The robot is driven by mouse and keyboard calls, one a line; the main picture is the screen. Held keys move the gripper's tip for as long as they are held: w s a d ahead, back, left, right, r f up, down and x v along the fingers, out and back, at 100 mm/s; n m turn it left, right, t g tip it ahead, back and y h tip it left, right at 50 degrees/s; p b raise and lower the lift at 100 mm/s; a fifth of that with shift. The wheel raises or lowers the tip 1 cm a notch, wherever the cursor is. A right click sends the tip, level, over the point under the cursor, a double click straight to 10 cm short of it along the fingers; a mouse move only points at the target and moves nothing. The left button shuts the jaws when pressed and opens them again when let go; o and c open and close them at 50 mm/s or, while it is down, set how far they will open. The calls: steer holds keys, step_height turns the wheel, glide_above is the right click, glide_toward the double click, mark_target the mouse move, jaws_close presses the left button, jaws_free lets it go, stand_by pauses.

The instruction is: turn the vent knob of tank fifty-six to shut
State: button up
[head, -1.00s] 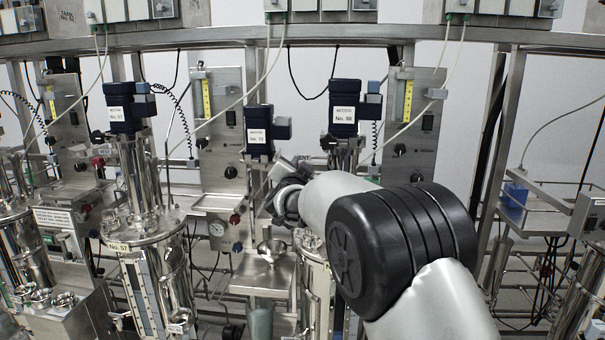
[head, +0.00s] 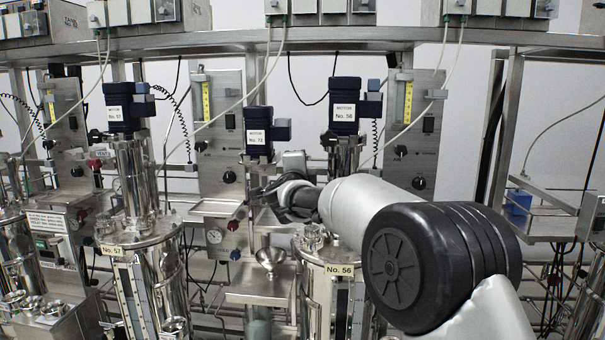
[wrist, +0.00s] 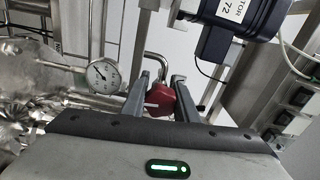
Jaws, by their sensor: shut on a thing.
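Tank fifty-six is the steel vessel with the "No. 56" label (head: 340,270), below the dark motor marked No. 56 (head: 344,106). My gripper (head: 258,192) reaches left across the top of this tank in the head view, its tips hard to make out there. In the wrist view my gripper (wrist: 160,90) has one finger on each side of a red knob (wrist: 161,100) and is shut on it. The knob has a pale mark and sits by a bent steel pipe. In the head view the held knob is hidden.
A round gauge (wrist: 103,75) is left of the knob in the wrist view. In the head view a funnel (head: 270,260) is below the gripper, and tank 57 (head: 150,290) stands to the left.

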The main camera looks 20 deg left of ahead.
steer(key=shift+f+m, duration=0.1)
steer(key=shift+m, duration=0.6)
steer(key=shift+b, duration=0.35)
steer(key=o, duration=1.1)
steer(key=v, duration=1.7)
steer(key=shift+s+d, duration=0.15)
steer(key=shift+s, duration=0.05)
